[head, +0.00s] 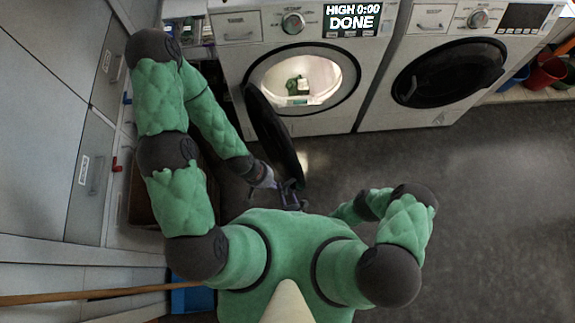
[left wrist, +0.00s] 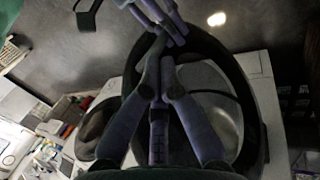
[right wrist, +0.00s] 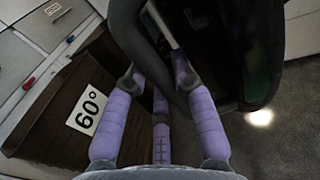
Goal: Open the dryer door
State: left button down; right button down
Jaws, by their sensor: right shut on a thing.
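The dryer (head: 218,85) is the left white front-loader, its display reading "HIGH 0:00 DONE". Its round dark door (head: 273,135) is swung far out, hinged at the left, exposing the lit drum (head: 325,75) with something green inside. The door rim also shows in the left wrist view (left wrist: 250,110), and the door fills the upper right of the right wrist view (right wrist: 235,45). My left gripper (left wrist: 159,55) is shut, fingers together, in front of the door. My right gripper (right wrist: 162,35) is shut on the dark door rim; its tips are partly hidden.
A second white machine (head: 380,95) with a closed dark door stands to the right. Cabinets with drawers (head: 85,150) line the left wall. A brown box marked "60°" (right wrist: 60,120) stands near the right gripper. The floor (head: 480,200) at right is clear.

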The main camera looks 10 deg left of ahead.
jog(key=shift+a+p, duration=0.3)
dwell(0.5)
jog(key=c, duration=1)
grip_release()
jog(key=shift+s, duration=0.15)
